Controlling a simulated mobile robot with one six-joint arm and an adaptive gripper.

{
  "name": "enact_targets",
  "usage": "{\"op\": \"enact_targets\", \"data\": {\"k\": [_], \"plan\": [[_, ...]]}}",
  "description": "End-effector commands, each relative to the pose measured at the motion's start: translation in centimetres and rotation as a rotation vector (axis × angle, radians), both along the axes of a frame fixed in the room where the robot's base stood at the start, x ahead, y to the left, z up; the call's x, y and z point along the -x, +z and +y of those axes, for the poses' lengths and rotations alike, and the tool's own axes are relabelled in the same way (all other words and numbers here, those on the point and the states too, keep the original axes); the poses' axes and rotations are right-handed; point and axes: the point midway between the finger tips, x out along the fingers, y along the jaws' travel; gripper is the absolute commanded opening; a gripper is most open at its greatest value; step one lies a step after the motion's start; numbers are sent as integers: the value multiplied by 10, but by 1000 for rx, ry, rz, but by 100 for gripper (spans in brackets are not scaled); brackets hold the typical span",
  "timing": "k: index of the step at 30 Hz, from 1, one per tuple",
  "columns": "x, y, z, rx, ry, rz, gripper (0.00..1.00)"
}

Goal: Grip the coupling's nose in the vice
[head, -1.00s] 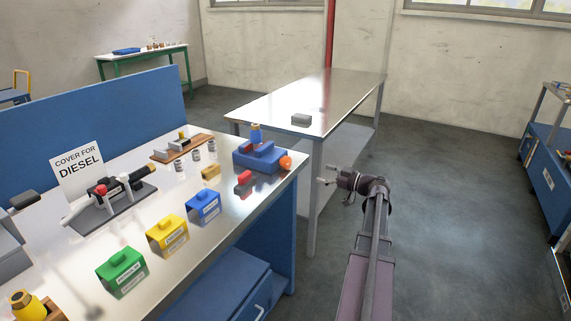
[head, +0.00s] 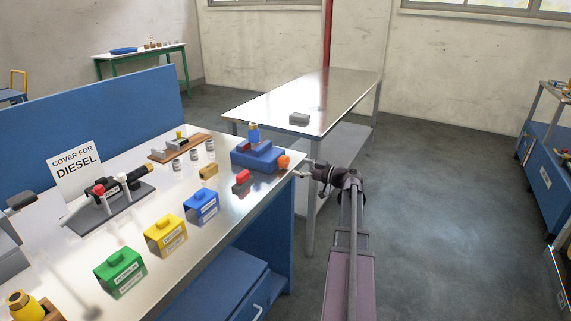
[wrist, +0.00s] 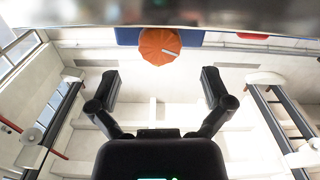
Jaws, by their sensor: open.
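A blue vice (head: 257,157) stands at the right end of the steel bench, with a round orange handle knob (head: 283,161) on its right side. A coupling (head: 253,135), blue on top with a gold band below, stands upright at the vice; I cannot tell whether the jaws touch its nose. My gripper (head: 303,168) is close to the right of the orange knob, off the bench's end. In the wrist view, my gripper (wrist: 160,82) is open and empty, and the knob (wrist: 159,46) appears ahead, centred between its fingers but not enclosed by them.
Blue (head: 202,206), yellow (head: 165,236) and green (head: 120,271) covers line the bench front. A small red item (head: 242,177) and a brass block (head: 208,171) lie near the vice. A steel table (head: 300,101) stands behind.

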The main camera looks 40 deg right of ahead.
Motion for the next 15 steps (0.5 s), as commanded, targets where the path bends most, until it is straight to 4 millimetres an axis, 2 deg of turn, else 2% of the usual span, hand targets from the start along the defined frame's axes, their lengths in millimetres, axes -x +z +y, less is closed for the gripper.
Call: {"op": "enact_targets", "data": {"k": [6, 15], "plan": [[-31, 0, 12, 0, 1, 0, 100], [-52, 0, 21, 0, 0, 0, 100]]}}
